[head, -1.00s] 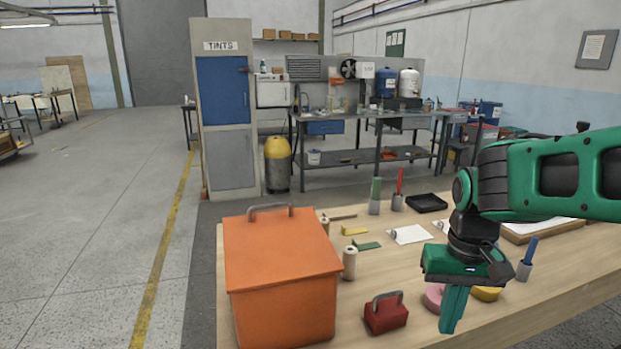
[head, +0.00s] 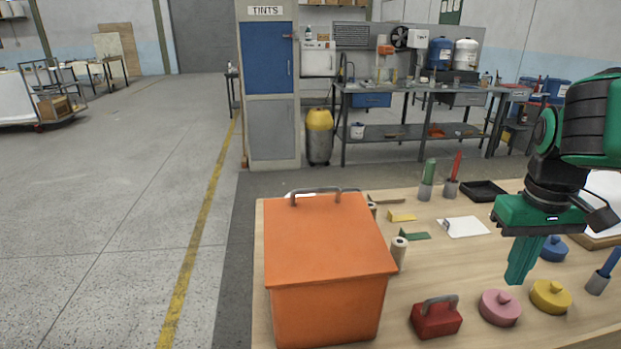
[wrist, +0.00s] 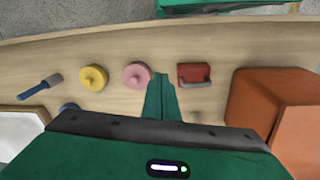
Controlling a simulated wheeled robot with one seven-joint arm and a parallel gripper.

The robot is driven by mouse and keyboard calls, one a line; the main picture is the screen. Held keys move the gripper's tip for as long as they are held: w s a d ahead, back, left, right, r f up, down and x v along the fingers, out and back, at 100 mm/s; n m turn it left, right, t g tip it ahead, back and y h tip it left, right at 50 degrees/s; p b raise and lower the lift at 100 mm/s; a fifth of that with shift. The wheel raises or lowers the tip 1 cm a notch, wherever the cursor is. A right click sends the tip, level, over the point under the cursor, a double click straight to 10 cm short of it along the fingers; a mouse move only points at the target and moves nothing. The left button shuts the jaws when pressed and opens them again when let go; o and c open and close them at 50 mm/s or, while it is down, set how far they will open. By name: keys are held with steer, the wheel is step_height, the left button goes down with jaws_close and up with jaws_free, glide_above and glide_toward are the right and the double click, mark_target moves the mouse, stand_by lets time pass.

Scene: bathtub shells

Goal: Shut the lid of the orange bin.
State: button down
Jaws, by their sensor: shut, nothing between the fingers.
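The orange bin (head: 327,315) stands at the near left of the table. Its flat orange lid (head: 325,240) covers the top in the head view, with a grey handle (head: 322,192) by the far edge. I cannot tell whether a gap lies under the lid's far side, which is hidden. The bin is also at the right of the wrist view (wrist: 262,92). My gripper (head: 520,270) is shut and empty, pointing down over the table, well right of the bin and apart from it.
A red block with a grey handle (head: 437,317), a pink lid (head: 500,308) and a yellow lid (head: 550,296) lie right of the bin. A pale roll (head: 398,252) stands close to its right side. Open floor (head: 130,230) lies to the left.

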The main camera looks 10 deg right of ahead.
steer(key=w+a+r+n+t+h, duration=0.1)
steer(key=w+a+r+n+t, duration=0.1)
steer(key=w+a+r+n, duration=1.1)
steer(key=w+a+r+n+y, duration=0.1)
steer(key=w+a+r+n, duration=0.15)
steer(key=a, duration=0.35)
steer(key=w+a+r+n+t, duration=0.1)
steer(key=a+r+n, duration=0.15)
steer(key=a, duration=0.45)
steer(key=w+a+r+n+y, duration=0.1)
steer(key=w+a+r+n, duration=0.1)
steer(key=a+r, duration=0.3)
glide_above(315, 208)
step_height(315, 208, down, 14)
steer(key=shift+f, duration=0.25)
steer(key=shift+w+f+g, duration=0.25)
steer(key=shift+w+f, duration=0.05)
steer(key=shift+f, duration=0.25)
steer(key=shift+w+f+g, duration=0.25)
steer(key=shift+f, duration=0.25)
steer(key=shift+d+f, duration=0.1)
steer(key=shift+f, duration=0.2)
